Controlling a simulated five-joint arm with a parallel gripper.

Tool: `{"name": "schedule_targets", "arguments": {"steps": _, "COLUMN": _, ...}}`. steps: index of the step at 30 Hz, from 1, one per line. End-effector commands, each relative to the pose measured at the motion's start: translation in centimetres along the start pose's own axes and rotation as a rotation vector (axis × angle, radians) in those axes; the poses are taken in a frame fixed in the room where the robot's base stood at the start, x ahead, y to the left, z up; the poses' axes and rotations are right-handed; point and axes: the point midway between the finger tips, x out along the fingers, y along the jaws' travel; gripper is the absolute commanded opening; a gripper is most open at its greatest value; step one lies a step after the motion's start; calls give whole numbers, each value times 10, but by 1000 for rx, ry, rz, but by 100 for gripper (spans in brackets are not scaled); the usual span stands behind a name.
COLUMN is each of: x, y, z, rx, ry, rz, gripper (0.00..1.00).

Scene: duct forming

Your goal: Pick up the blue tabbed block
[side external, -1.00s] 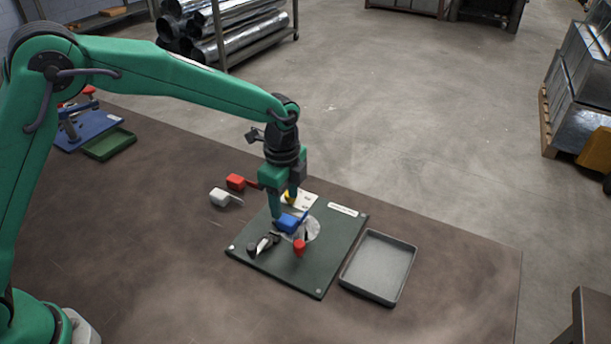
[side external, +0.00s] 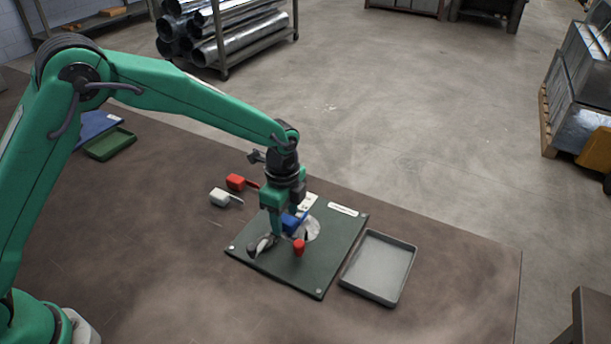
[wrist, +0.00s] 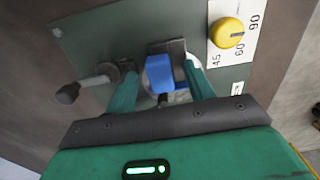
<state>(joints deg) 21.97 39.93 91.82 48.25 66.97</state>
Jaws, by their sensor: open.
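The blue tabbed block (side external: 291,221) is at the dark green plate (side external: 300,270), near a round metallic disc (side external: 312,230). In the wrist view the blue block (wrist: 160,75) lies between my two spread fingers, with a visible space on each side. My gripper (side external: 286,226) is open and low over the plate; its left finger partly hides the block in the side view. In the wrist view my gripper (wrist: 160,72) reaches down on both sides of the block. I cannot tell whether either finger touches it.
A black-handled lever (wrist: 80,88) and a yellow knob (wrist: 230,32) with an angle scale are close by. A red knob (side external: 299,246) stands on the plate. Red (side external: 235,182) and white (side external: 219,197) blocks lie behind left. An empty grey tray (side external: 378,266) is at right.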

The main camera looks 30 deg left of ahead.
Motion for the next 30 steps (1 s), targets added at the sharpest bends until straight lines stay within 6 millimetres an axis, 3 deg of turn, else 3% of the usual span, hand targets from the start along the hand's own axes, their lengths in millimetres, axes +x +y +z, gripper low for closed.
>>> {"name": "schedule_targets", "arguments": {"steps": 5, "x": 0, "y": 0, "z": 0, "rx": 0, "ry": 0, "rz": 0, "gripper": 51}}
{"name": "schedule_targets", "arguments": {"steps": 12, "x": 0, "y": 0, "z": 0, "rx": 0, "ry": 0, "rz": 0, "gripper": 4}}
{"name": "schedule_targets", "arguments": {"steps": 23, "x": -3, "y": 0, "z": 0, "rx": 0, "ry": 0, "rz": -1, "gripper": 4}}
{"name": "schedule_targets", "arguments": {"steps": 30, "x": -20, "y": -1, "z": 0, "rx": 0, "ry": 1, "rz": -3, "gripper": 4}}
